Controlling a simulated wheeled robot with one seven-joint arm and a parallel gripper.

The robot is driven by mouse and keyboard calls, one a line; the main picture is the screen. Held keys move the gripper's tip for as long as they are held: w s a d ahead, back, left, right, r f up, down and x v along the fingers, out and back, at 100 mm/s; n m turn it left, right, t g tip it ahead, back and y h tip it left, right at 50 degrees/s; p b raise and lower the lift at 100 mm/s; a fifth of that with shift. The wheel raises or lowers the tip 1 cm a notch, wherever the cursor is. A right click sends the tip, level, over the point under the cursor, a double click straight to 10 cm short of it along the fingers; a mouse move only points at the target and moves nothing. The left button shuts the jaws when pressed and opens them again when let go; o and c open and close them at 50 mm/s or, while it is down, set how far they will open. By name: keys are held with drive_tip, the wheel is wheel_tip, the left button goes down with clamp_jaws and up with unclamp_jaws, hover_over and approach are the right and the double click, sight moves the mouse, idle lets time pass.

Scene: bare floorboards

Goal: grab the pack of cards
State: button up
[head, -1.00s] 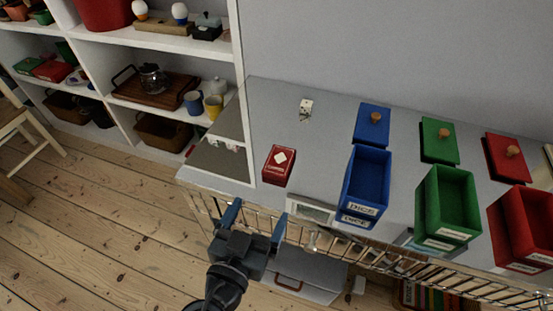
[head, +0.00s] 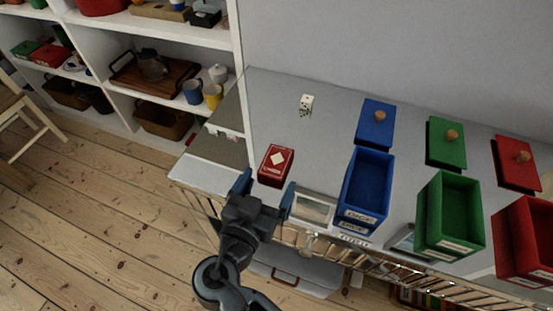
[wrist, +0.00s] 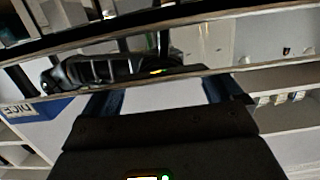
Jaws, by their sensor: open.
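The pack of cards (head: 276,165) is a red box with a white diamond on top. It lies flat on the grey counter near its front edge in the head view. My gripper (head: 268,190) is open, with its two blue fingers pointing toward the pack, one at its lower left and one at its lower right. Nothing shows between the fingers. I cannot tell whether either finger touches the pack. In the wrist view the blue fingers (wrist: 160,98) are spread apart, and I cannot make out the pack there.
A blue open box (head: 367,181) labelled DICE stands right of the pack, then a green box (head: 449,212) and a red box (head: 530,235). Their lids lie behind. A die (head: 306,104) sits farther back. A metal rail (head: 380,268) runs along the counter's front.

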sight(272, 170)
drive_tip(key=x, duration=0.1)
drive_tip(key=p+x, duration=0.1)
drive_tip(key=x, duration=0.1)
drive_tip(key=shift+w+a+r, duration=0.1)
drive_tip(key=shift+w+r, duration=0.05)
drive_tip(key=shift+w, duration=0.7)
drive_tip(key=c, duration=1.1)
